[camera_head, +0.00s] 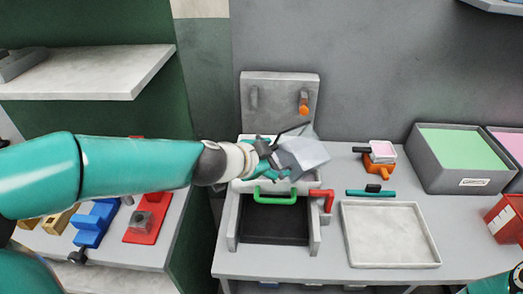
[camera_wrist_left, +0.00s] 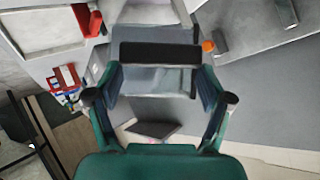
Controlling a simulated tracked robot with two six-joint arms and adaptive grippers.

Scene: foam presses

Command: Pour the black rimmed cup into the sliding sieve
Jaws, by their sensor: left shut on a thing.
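My left gripper (camera_head: 278,160) is shut on the black rimmed cup (camera_head: 304,153), a pale grey box-like cup. It holds the cup tilted above the back of the grey press frame. In the left wrist view the cup (camera_wrist_left: 155,80) sits between both fingers, with its black rim (camera_wrist_left: 160,54) across it. Its contents are hidden. The sliding sieve appears to be the pale part with the green handle (camera_head: 275,198), below the gripper and partly covered by it. A dark bed (camera_head: 275,225) lies in front of it.
A red handle (camera_head: 325,197) sticks out at the frame's right. An empty pale tray (camera_head: 345,235) lies to the right. Behind it are a teal-handled tool (camera_head: 371,193) and an orange stand (camera_head: 380,168). A grey upright panel (camera_head: 280,90) with an orange knob rises behind.

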